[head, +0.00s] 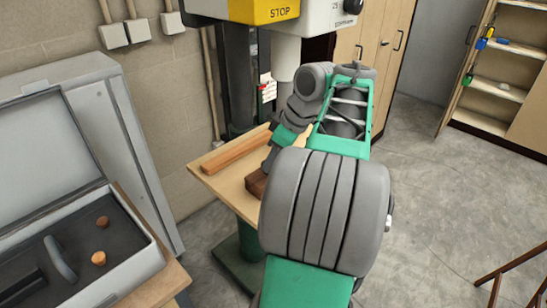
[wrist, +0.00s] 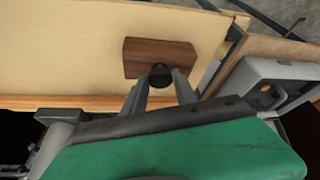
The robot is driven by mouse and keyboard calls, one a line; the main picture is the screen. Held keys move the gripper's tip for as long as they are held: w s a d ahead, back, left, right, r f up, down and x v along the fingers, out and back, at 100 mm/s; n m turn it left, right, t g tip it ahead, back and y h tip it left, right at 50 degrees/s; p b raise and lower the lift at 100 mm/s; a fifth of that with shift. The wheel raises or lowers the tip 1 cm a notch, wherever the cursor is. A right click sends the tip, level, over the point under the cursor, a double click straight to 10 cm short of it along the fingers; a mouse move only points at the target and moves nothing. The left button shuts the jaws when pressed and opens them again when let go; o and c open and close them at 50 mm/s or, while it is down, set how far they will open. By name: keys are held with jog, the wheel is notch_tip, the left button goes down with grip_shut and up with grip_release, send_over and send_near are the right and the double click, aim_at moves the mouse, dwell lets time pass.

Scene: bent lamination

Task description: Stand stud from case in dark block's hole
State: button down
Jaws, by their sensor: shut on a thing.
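The dark brown block (wrist: 160,52) lies on the pale wooden table in the wrist view. In the head view, only a part of the block (head: 257,184) shows beside my arm. My gripper (wrist: 161,82) is at the block's near edge, its two fingers on either side of a dark, round-ended stud (wrist: 161,70). The stud's end overlaps the block in the picture; I cannot tell whether it is in the hole or above it. The hole itself is not visible. The open case (head: 130,277) stands at the lower left in the head view.
Two orange-brown pegs (head: 98,258) and a grey curved piece (head: 60,258) are in the case. A long wooden strip (head: 235,152) lies on the table (head: 222,183) behind the block. A machine column (head: 240,80) rises behind.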

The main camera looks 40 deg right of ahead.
dwell(0.3)
jog(key=c, duration=0.5)
grip_release()
notch_tip(320, 180, up, 7)
jog(key=p, duration=0.7)
dwell(0.5)
